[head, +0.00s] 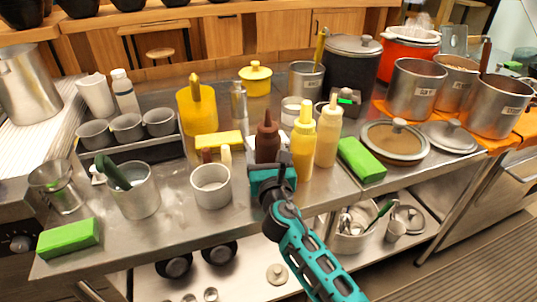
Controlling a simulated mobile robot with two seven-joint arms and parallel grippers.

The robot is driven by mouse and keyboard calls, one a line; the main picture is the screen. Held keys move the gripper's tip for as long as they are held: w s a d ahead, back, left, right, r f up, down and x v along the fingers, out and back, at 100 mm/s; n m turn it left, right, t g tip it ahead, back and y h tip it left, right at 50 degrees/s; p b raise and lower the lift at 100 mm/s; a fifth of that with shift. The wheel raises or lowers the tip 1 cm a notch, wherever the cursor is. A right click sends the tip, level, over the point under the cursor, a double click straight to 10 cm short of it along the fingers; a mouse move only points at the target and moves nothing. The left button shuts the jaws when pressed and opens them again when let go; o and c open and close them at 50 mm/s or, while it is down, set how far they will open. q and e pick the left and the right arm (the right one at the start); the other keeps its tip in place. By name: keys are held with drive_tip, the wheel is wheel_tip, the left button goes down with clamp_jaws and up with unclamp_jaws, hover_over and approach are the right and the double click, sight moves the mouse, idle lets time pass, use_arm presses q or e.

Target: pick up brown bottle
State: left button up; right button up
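The brown squeeze bottle (267,143) stands upright near the front of the steel counter, its pointed cap up. My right gripper (269,166), on a teal arm from the bottom right, is directly in front of the bottle's lower part. The gripper's body hides the bottle's base, and its fingers cannot be made out clearly, so I cannot tell whether they are closed on the bottle. My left gripper is not in view.
A yellow bottle (303,142) and a pale yellow bottle (328,134) stand close on the right. A grey metal cup (211,187) is on the left, a green sponge (362,160) further right. The counter's front left has bare space around a metal container (138,196).

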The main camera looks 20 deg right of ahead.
sight(269, 127)
drive_tip(key=c, duration=0.4)
drive_tip(key=shift+r, duration=0.15)
drive_tip(key=shift+r+p, duration=0.45)
drive_tip(key=shift+r, duration=0.15)
wheel_tip(269, 127, up, 8)
drive_tip(key=p, duration=0.4)
wheel_tip(269, 127, up, 11)
drive_tip(key=shift+f, duration=0.15)
